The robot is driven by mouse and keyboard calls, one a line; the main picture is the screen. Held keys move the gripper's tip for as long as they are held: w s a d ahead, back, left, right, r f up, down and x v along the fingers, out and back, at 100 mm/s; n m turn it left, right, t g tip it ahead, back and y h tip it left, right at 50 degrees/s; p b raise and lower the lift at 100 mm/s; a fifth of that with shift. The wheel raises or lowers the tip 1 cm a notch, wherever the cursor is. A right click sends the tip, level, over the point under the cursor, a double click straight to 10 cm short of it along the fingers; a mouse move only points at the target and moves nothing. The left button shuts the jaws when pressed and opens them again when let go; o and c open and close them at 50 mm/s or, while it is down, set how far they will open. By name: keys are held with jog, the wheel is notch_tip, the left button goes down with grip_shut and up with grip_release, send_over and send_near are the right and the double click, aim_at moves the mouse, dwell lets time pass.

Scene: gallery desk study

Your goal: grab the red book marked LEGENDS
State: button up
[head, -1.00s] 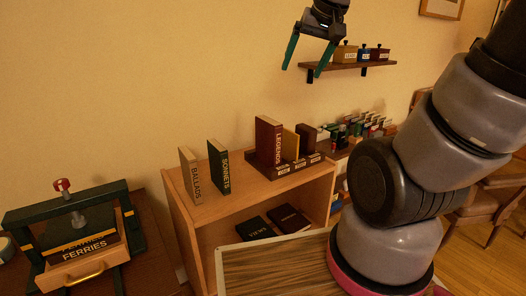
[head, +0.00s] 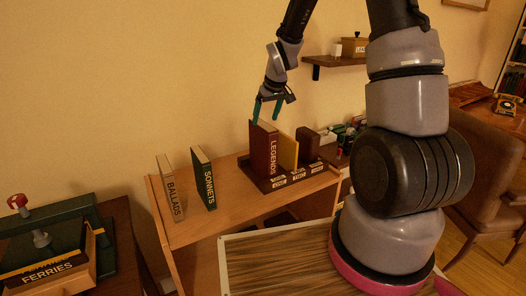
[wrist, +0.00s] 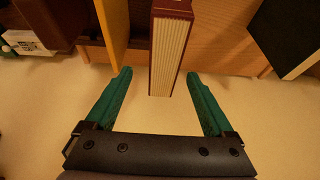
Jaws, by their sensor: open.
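The red book marked LEGENDS (head: 265,150) stands upright in the left slot of a dark wooden holder (head: 262,184) on top of the low bookcase. My gripper (head: 266,112) is open just above and behind the book, its green fingers pointing down. In the wrist view the red book (wrist: 170,45) shows its pale page edges, and its end reaches between the two open fingertips (wrist: 158,78). Neither finger visibly touches it.
A yellow book (head: 289,152) and a dark brown one (head: 308,145) stand close to the right in the holder. SONNETS (head: 204,180) and BALLADS (head: 170,188) stand to the left on the bookcase (head: 230,205). A wall shelf (head: 335,60) hangs to the right of my wrist.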

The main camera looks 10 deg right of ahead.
aim_at(263, 150)
jog(key=shift+s+x, duration=0.15)
jog(key=shift+x, duration=1.7)
jog(key=shift+s+x, duration=0.15)
jog(key=shift+x, duration=1.65)
jog(key=shift+a+f, duration=0.15)
jog(key=shift+f, duration=0.2)
grip_shut()
